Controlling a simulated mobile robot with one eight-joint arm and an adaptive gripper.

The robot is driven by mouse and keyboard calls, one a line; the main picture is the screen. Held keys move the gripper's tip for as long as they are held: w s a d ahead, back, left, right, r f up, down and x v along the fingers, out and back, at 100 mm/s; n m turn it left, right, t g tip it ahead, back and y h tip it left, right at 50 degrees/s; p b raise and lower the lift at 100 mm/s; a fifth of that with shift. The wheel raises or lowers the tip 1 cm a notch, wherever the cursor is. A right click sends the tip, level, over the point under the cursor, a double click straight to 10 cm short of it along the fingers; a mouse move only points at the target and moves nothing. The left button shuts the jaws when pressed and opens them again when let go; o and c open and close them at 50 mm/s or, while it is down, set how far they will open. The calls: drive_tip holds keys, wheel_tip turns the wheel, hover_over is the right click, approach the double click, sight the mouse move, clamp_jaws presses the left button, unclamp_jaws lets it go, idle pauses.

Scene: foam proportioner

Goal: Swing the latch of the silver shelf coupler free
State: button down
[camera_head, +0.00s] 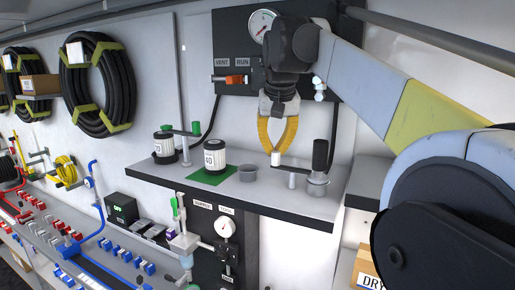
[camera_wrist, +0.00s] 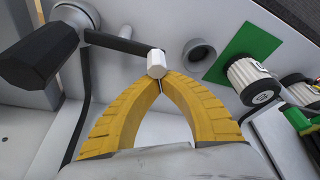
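The silver shelf coupler (camera_head: 317,186) stands at the right end of the shelf, with a black upright grip (camera_head: 320,155) above it. Its latch is a dark lever (camera_head: 294,167) reaching left to a white knob (camera_head: 276,159). In the wrist view the silver coupler (camera_wrist: 78,13), the lever (camera_wrist: 118,42) and the knob (camera_wrist: 156,63) show at upper left and centre. My gripper (camera_head: 276,149) points down at the knob. In the wrist view its yellow fingertips (camera_wrist: 161,80) meet, with the knob right at them. They look shut beside the knob; contact is not clear.
An empty grey cup (camera_head: 248,174) and a white can (camera_head: 214,154) on a green mat (camera_head: 207,178) stand left of the coupler. A green-levered coupler (camera_head: 184,145) is farther left. A gauge panel (camera_head: 235,60) rises behind my gripper. A cardboard box (camera_head: 369,272) is below right.

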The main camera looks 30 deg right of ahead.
drive_tip(key=shift+s+a+n, duration=0.1)
drive_tip(key=shift+a+n, duration=0.2)
drive_tip(key=shift+n, duration=0.2)
drive_tip(key=shift+s+a+n+y+p, duration=0.15)
drive_tip(key=shift+a+n+y+p, duration=0.3)
drive_tip(key=shift+n, duration=0.35)
drive_tip(key=shift+s+a+n+y+p, duration=0.35)
drive_tip(key=shift+a+n, duration=0.1)
drive_tip(key=shift+n, duration=0.55)
drive_tip(key=shift+s+a+n+y+p, duration=0.2)
drive_tip(key=shift+a+n+p, duration=0.15)
drive_tip(key=shift+n, duration=0.65)
drive_tip(key=shift+s+a+n+y+p, duration=0.25)
drive_tip(key=shift+s+n, duration=0.1)
drive_tip(key=shift+n, duration=0.5)
drive_tip(key=shift+s+a+n+y+p, duration=0.1)
drive_tip(key=shift+s+a+n+y, duration=0.25)
drive_tip(key=shift+n, duration=0.45)
drive_tip(key=shift+s+a+n+y+p, duration=0.2)
drive_tip(key=shift+s+n, duration=0.2)
drive_tip(key=shift+n, duration=0.45)
drive_tip(key=shift+s+a, duration=0.1)
drive_tip(key=shift+s, duration=0.25)
